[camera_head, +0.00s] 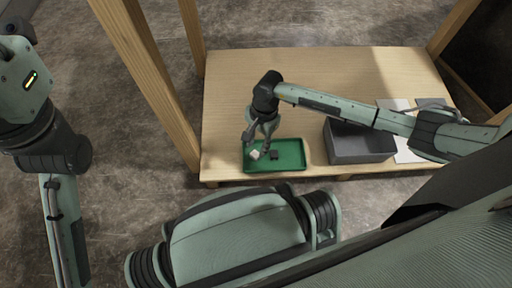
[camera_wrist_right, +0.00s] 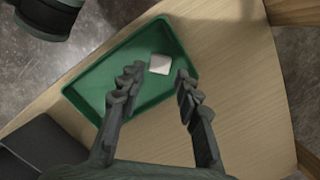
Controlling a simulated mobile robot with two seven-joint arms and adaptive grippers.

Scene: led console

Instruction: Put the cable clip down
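A small white block (camera_head: 254,155), which may be the cable clip, lies in the green tray (camera_head: 290,168) near its left side. In the right wrist view the white block (camera_wrist_right: 159,64) rests on the tray floor (camera_wrist_right: 115,62), close to one wall. My right gripper (camera_head: 259,145) is over the tray. In the wrist view its two fingers (camera_wrist_right: 158,88) are wide apart with nothing between them, and the block shows beyond the tips. A small dark spot beside the block in the head view may be a fingertip. My left arm hangs at the left; its gripper is out of frame.
A dark grey open bin (camera_head: 360,150) stands right of the tray on the wooden table (camera_head: 330,65). White sheets (camera_head: 405,152) lie partly under my right arm. Wooden posts (camera_head: 155,80) rise at the table's left. The table behind the tray is mostly clear.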

